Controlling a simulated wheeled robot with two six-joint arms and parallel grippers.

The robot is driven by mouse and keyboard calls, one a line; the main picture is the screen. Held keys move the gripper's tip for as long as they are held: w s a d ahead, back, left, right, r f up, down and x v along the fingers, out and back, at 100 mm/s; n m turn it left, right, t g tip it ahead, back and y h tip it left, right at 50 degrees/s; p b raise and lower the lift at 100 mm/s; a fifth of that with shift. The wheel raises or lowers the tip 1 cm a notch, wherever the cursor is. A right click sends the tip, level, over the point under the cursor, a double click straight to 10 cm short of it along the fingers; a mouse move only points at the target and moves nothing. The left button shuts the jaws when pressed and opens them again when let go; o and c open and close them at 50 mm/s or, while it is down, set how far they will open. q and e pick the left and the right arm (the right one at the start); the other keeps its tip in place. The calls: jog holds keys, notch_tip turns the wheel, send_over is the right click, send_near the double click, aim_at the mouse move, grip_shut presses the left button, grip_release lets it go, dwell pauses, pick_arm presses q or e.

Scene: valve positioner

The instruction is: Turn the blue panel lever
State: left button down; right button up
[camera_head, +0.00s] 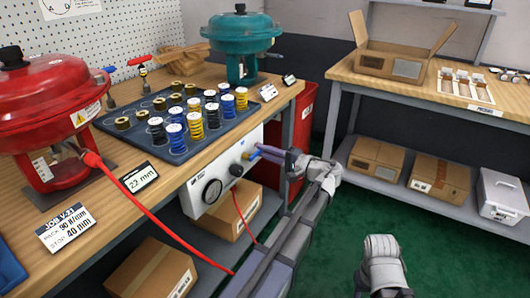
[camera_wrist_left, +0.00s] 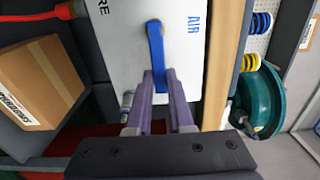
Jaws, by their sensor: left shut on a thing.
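The blue panel lever (camera_head: 253,153) is on the right part of the white panel (camera_head: 203,186) under the table's front edge. In the left wrist view the lever (camera_wrist_left: 156,48) is a long blue bar beside the printed word AIR. Its near end lies between the two purple fingers of my left gripper (camera_wrist_left: 160,80). In the head view my left gripper (camera_head: 270,155) reaches the lever from the right and is shut on it. The fingers hide the lever's end. My right gripper is not in view; only a grey part of my right arm shows at the bottom.
A red hose (camera_head: 150,215) hangs in front of the table. A blue tray (camera_head: 105,122) of springs and a red actuator (camera_head: 50,105) stand above. Green floor is clear at right.

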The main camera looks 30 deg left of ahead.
pick_arm(q)
jog(key=shift+f, duration=0.1)
jog(key=c, duration=0.8)
grip_release()
jog(key=d, duration=0.7)
jog(key=shift+s+d, duration=0.3)
jog(key=shift+d, duration=0.1)
